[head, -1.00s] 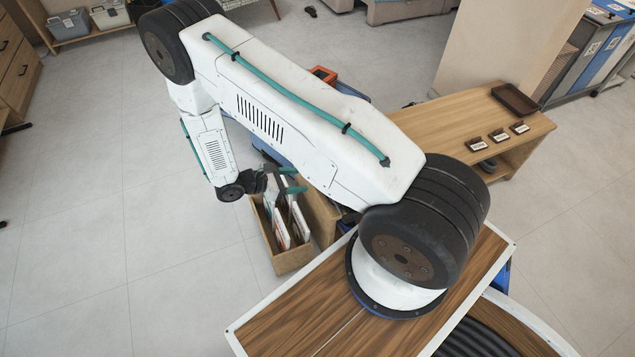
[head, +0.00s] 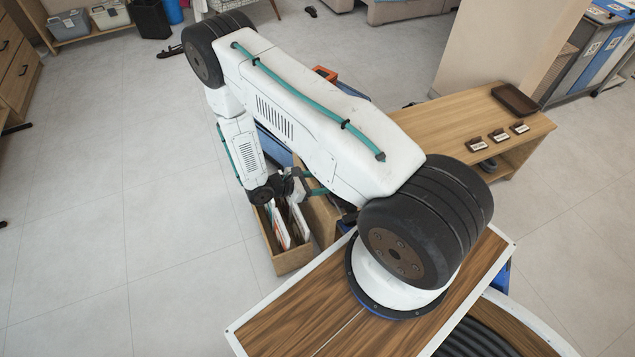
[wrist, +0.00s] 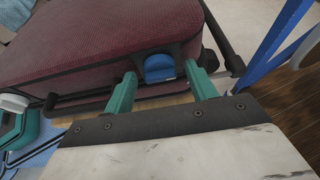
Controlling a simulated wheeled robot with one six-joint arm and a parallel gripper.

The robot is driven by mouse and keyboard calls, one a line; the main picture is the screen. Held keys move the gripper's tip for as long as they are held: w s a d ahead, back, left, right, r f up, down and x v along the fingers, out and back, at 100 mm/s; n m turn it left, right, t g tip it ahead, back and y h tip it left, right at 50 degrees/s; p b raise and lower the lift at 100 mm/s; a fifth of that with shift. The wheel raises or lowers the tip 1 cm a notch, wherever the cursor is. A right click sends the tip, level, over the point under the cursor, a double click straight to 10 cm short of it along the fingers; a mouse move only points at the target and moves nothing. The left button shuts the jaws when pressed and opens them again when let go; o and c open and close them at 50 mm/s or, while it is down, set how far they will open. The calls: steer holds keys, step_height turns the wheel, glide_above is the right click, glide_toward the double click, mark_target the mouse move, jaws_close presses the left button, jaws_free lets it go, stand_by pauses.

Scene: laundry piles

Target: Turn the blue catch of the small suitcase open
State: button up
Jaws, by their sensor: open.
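The small suitcase (wrist: 100,40) is dark red with black trim and fills the upper left of the wrist view. Its blue catch (wrist: 160,68) sits in a dark recess on the near edge. My gripper (wrist: 161,73) is open, with one teal finger on each side of the catch. The fingers look close to it, but I cannot tell whether they touch. In the head view my gripper (head: 312,184) is partly visible beside the wooden table, and my arm hides the suitcase there.
A wooden box (head: 291,262) with upright sleeves stands on the floor below my gripper. A wooden table (head: 440,122) bears a brown tray (head: 515,99) and small labelled blocks. Blue bars (wrist: 275,50) stand right of the suitcase in the wrist view.

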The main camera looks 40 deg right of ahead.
steer(key=c, duration=1)
steer(key=n+g, duration=0.2)
steer(key=n, duration=0.2)
steer(key=n+g+h, duration=0.1)
steer(key=n+g, duration=0.2)
steer(key=n, duration=0.2)
steer(key=w+n+g, duration=0.1)
steer(key=n+g, duration=0.1)
steer(key=n, duration=0.2)
steer(key=shift+d+f, duration=0.15)
steer(key=shift+f, duration=0.2)
steer(key=shift+n, duration=0.3)
steer(key=o, duration=1)
steer(key=shift+s+g, duration=0.1)
steer(key=shift+g, duration=0.3)
